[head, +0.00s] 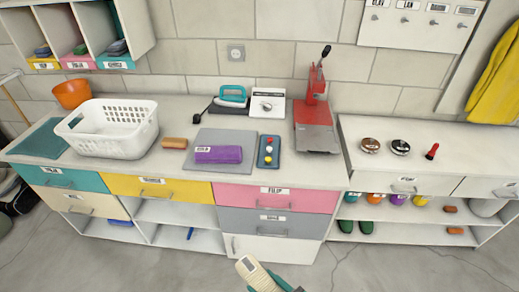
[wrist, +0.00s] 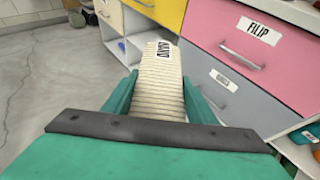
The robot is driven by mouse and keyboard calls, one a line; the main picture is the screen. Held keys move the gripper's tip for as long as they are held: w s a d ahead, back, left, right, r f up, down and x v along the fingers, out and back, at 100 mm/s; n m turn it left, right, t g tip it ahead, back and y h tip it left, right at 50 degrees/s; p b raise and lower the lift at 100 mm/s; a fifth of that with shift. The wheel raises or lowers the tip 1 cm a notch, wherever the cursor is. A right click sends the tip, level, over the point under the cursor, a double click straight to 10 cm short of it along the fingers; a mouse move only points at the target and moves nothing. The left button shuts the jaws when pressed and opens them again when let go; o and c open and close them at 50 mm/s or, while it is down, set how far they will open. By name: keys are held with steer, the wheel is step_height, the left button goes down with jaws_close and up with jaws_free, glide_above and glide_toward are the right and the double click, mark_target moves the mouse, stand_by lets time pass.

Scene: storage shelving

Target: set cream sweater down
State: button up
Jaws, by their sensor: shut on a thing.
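The cream sweater (wrist: 160,85) is a ribbed, folded cream bundle with a white name label. It is held between the teal fingers of my gripper (wrist: 158,100) in the wrist view. In the head view the sweater (head: 256,273) shows at the bottom edge, with part of my gripper (head: 287,287) beside it. My gripper is shut on it, in front of the drawers and apart from the counter. The sweater's lower end is hidden by the gripper body.
The counter holds a white basket (head: 112,140), a grey mat (head: 205,168) with a purple folded item (head: 218,154), and a red press (head: 316,110). Below are a yellow drawer (head: 155,189), a pink FILIP drawer (head: 275,199), a grey drawer (head: 272,223) and open cubbies (head: 178,212). Wall cubbies (head: 85,35) hold folded items.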

step_height(320, 180, down, 14)
steer(key=a+m+t+h, duration=0.2)
steer(key=m+t+h, duration=0.1)
steer(key=m+h, duration=0.25)
steer(key=w+m+h, duration=0.2)
steer(key=w+h, duration=0.1)
steer(key=w, duration=0.7)
steer(key=shift+w+d+r, duration=0.15)
steer(key=shift+w+d, duration=0.25)
steer(key=shift+d, duration=0.05)
steer(key=shift+w+m, duration=0.1)
steer(key=shift+m, duration=0.15)
